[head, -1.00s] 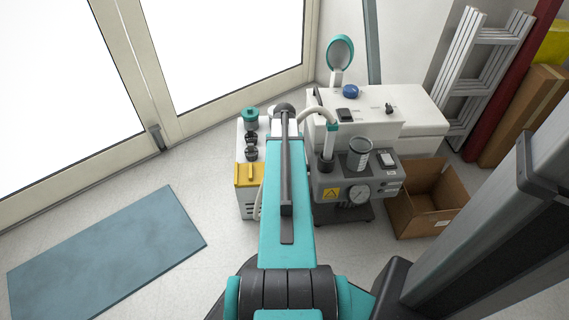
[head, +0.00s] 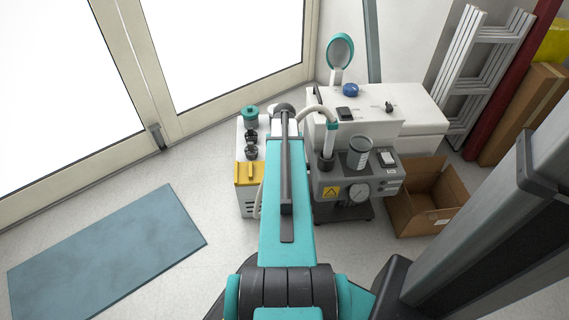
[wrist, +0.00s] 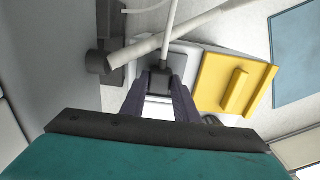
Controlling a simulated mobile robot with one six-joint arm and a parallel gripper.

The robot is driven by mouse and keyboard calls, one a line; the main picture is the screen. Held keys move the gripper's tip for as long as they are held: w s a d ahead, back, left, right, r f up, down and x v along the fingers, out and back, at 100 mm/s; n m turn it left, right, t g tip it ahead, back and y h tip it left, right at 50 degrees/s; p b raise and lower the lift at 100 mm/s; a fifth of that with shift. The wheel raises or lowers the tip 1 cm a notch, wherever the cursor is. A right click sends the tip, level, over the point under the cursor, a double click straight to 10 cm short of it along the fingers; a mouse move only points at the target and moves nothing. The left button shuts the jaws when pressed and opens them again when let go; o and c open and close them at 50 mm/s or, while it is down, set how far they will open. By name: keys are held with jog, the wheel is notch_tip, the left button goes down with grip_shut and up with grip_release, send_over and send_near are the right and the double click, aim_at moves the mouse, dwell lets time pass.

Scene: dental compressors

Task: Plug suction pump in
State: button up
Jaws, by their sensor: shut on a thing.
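In the wrist view my gripper (wrist: 160,88) is shut on a dark plug (wrist: 160,78) with a pale cable (wrist: 172,30) running up from it. A white surface lies behind the plug; I cannot tell whether the plug touches it. A white unit (head: 246,204) with a yellow panel (head: 249,174), dark fittings and a teal cap stands left of my arm in the head view. The yellow panel (wrist: 228,84) is right of my gripper in the wrist view. My gripper is hidden behind my arm in the head view. Which unit is the suction pump is unclear.
A grey machine (head: 328,188) with a gauge stands right of my arm, before a white cabinet (head: 420,112). A thick pale hose (wrist: 165,40) crosses close to the plug. A cardboard box (head: 408,212) stands at right. Floor around the blue mat (head: 110,250) is clear.

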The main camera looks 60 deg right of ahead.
jog(key=shift+f, duration=0.3)
jog(key=o, duration=1.1)
jog(key=shift+c, duration=0.2)
jog(key=shift+r, duration=0.1)
notch_tip(320, 180, up, 14)
jog(key=p, duration=0.4)
jog(key=shift+p, duration=0.35)
